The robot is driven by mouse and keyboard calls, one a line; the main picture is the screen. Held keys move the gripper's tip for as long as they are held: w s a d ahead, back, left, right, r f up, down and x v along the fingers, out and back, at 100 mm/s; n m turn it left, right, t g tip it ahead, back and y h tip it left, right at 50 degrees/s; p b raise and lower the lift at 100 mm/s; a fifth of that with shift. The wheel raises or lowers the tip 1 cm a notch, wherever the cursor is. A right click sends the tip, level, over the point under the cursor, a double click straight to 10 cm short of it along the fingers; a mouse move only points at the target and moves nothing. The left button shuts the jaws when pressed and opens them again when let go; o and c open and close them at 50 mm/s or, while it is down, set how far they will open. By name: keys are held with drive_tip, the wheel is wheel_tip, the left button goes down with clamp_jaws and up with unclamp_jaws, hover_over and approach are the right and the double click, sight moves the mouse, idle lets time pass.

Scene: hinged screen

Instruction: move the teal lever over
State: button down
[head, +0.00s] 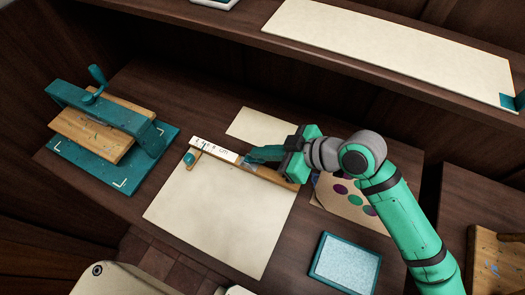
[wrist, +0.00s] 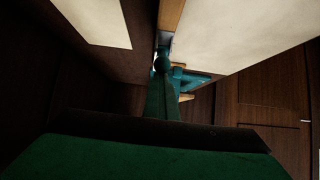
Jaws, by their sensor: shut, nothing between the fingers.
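My gripper (head: 252,155) is shut and empty, held low over a wooden bar (head: 272,175) along the top of a large pale sheet (head: 215,215). Its fingers point left, just right of a white lettered label (head: 214,149). In the wrist view, the fingers reach up to a small metal patch (wrist: 165,38) on the bar. A teal piece (wrist: 190,77) shows just right of them. A small teal knob (head: 188,158) is at the bar's left end. I cannot tell which teal part is the lever; the fingers partly hide this spot, and contact is unclear.
A teal and wood press (head: 100,130) with a crank stands at the left. A teal-rimmed tray (head: 345,262) lies at the front right. A board with coloured spots (head: 340,190) lies behind my arm. A raised shelf (head: 240,40) runs along the back.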

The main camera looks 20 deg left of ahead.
drive_tip(key=shift+a, duration=0.1)
drive_tip(key=shift+w+a+r, duration=0.15)
drive_tip(key=shift+a+r, duration=0.35)
drive_tip(key=shift+a, duration=0.1)
drive_tip(key=c, duration=2)
unclamp_jaws()
drive_tip(key=shift+a, duration=0.1)
drive_tip(key=shift+c, duration=0.2)
drive_tip(key=v, duration=1.1)
